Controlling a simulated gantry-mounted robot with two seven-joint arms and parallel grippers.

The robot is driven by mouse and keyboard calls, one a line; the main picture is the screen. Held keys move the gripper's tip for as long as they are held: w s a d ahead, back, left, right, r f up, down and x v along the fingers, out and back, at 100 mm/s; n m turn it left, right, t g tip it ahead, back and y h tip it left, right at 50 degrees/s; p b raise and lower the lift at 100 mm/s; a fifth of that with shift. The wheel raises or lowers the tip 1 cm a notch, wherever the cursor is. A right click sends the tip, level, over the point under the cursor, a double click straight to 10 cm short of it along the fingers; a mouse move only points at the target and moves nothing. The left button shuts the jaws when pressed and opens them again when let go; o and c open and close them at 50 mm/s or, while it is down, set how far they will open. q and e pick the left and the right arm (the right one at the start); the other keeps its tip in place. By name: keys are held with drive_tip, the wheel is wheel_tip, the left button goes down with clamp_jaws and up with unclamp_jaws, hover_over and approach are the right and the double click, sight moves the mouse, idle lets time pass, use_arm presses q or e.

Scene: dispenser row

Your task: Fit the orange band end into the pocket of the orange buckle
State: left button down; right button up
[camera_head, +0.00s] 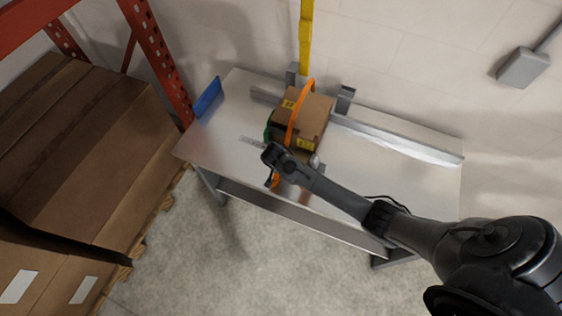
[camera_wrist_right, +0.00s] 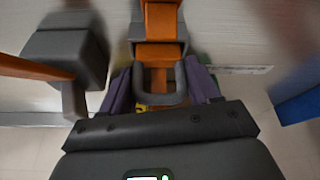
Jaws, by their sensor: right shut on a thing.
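The orange band (camera_head: 293,120) arches over a cardboard box (camera_head: 315,108) on the metal table. My right gripper (camera_head: 271,167) is at the near side of the box, above the table's front part. In the right wrist view its purple fingers (camera_wrist_right: 160,88) are shut around an orange piece with a grey loop, which looks like the orange band end (camera_wrist_right: 158,52). An orange bit (camera_head: 276,180) shows below the gripper in the head view. I cannot clearly make out the orange buckle or its pocket. My left gripper is not in view.
A blue block (camera_head: 207,97) stands at the table's left edge. A yellow upright strip (camera_head: 306,40) rises behind the box. A metal rail (camera_head: 400,138) runs along the back. The table's right part (camera_head: 420,180) is clear. Orange racking (camera_head: 155,60) and large cartons stand left.

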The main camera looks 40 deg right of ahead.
idle(0.4)
drive_tip(key=o, duration=1.4)
drive_tip(key=shift+o, duration=0.2)
drive_tip(key=v, duration=1)
drive_tip(key=shift+a+r+p, duration=0.15)
drive_tip(key=shift+r+p, duration=0.2)
drive_tip(key=shift+p, duration=0.1)
drive_tip(key=shift+s, duration=0.15)
